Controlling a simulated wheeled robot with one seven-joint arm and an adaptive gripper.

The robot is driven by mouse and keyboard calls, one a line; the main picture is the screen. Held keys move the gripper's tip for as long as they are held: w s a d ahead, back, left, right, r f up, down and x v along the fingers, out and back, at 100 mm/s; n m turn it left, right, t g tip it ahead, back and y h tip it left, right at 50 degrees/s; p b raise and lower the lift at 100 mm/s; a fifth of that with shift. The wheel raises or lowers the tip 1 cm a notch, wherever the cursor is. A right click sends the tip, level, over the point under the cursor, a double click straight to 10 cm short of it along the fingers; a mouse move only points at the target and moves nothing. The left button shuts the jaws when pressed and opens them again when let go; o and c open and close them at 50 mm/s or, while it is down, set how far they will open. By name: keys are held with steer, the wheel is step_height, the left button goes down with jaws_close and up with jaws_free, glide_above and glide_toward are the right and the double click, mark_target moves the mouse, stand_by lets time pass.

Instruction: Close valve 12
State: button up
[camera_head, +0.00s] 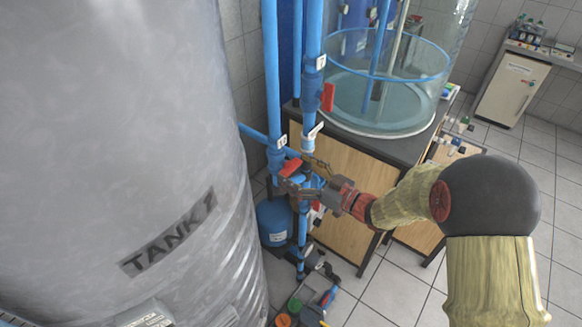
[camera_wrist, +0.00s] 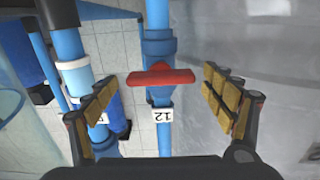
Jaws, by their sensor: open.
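Valve 12 has a red handle (camera_wrist: 160,77) on a vertical blue pipe in the wrist view. The handle lies crosswise to the pipe. Its white label (camera_wrist: 162,114) reads 12 upside down, just below the handle in that view. My gripper (camera_wrist: 161,84) is open, with one finger on each side of the handle and a visible gap to both. In the head view my gripper (camera_head: 297,183) is at the blue pipes beside the tank, close to a red handle (camera_head: 290,168) that appears to be the same valve. The fingertips are partly hidden there.
The large grey tank (camera_head: 120,130) stands close on the left. A second blue pipe (camera_head: 312,45) with another red handle (camera_head: 328,97) runs alongside. A clear round vessel (camera_head: 385,85) stands on a dark-topped cabinet (camera_head: 335,190). Tiled floor (camera_head: 385,295) shows below.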

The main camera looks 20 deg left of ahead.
steer(key=v, duration=1)
steer(key=shift+f, duration=0.1)
